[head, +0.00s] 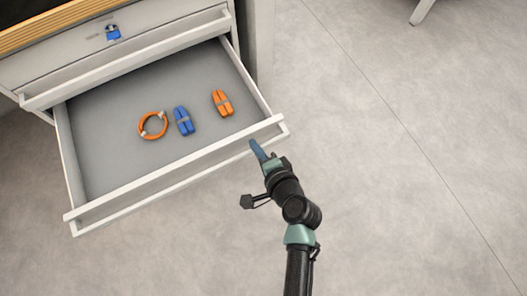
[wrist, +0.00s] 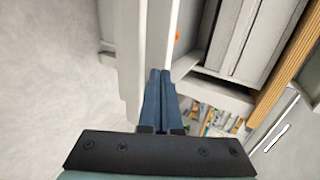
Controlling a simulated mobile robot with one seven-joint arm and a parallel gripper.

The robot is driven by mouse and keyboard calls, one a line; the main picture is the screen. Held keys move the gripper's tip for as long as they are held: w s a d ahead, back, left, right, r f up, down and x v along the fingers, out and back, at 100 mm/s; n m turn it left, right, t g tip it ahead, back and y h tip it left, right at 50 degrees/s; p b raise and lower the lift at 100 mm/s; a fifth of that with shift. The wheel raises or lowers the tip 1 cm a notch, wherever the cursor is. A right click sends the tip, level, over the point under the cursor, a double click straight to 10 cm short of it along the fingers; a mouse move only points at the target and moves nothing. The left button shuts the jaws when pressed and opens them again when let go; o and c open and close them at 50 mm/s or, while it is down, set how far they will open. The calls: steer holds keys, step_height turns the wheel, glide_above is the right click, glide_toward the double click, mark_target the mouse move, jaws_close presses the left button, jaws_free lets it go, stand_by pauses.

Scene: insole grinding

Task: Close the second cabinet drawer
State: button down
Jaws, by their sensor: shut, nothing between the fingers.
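The cabinet (head: 55,62) stands at the upper left of the head view. One drawer (head: 100,165) is pulled far out, with its front panel (head: 180,172) toward the lower side of the picture. My gripper (head: 256,147) is shut and empty, with its blue fingers at the right end of that front panel. In the wrist view the shut fingers (wrist: 159,85) overlap the pale drawer edge (wrist: 158,35). I cannot tell whether they touch it.
A blue padlock (head: 113,33) hangs on the drawer above. The floor (head: 400,190) to the right is clear.

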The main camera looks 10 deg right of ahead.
steer(key=shift+x, duration=1.2)
